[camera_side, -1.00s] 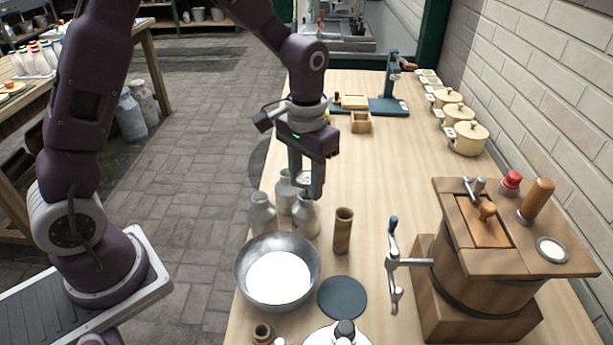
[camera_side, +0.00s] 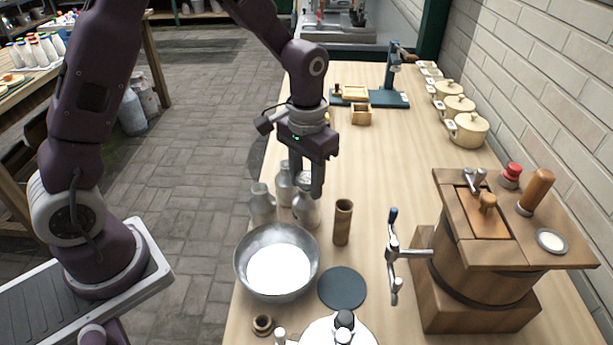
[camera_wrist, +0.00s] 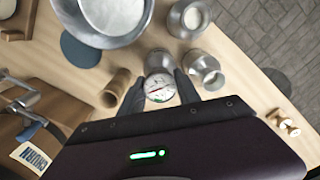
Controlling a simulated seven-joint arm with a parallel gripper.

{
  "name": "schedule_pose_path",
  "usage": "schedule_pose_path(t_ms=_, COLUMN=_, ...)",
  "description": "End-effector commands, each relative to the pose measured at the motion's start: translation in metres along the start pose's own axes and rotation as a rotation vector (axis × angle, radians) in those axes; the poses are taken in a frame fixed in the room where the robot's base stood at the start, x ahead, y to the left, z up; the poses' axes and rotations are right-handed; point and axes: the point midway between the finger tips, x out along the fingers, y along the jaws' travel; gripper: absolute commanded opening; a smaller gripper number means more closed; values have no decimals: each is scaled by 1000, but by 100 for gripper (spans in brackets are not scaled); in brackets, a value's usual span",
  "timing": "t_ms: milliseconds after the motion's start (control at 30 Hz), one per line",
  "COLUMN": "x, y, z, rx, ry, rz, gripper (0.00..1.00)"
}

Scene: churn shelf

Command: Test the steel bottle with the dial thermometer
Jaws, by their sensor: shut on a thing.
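My gripper (camera_side: 312,188) is shut on the dial thermometer, whose round white dial (camera_wrist: 159,88) faces up between the fingertips in the wrist view. The dial is directly over a grey metal bottle (camera_side: 306,210), which also shows in the wrist view (camera_wrist: 158,61). The stem is hidden, so I cannot tell whether it is inside the bottle's neck. Two more grey metal bottles stand close by: one at the left (camera_side: 262,204) and one behind (camera_side: 285,184). I cannot tell from looks alone which of the three is steel.
A steel bowl (camera_side: 243,268) with white contents stands in front of the bottles. A wooden tube (camera_side: 342,222) stands just right, with a dark round mat (camera_side: 342,288) nearby. A wooden churn (camera_side: 475,265) with a crank is at the right.

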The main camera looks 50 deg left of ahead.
Motion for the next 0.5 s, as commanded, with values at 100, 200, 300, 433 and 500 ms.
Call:
schedule_pose_path(t_ms=100, x=3, y=0, z=0, rx=0, ry=0, rz=0, gripper=16)
schedule_pose_path(t_ms=200, x=5, y=0, z=0, rx=0, ry=-1, rz=0, gripper=16)
schedule_pose_path(t_ms=300, x=7, y=0, z=0, rx=0, ry=-1, rz=0, gripper=16)
schedule_pose_path(t_ms=433, x=8, y=0, z=0, rx=0, ry=0, rz=0, gripper=16)
schedule_pose_path(t_ms=500, x=8, y=0, z=0, rx=0, ry=0, rz=0, gripper=16)
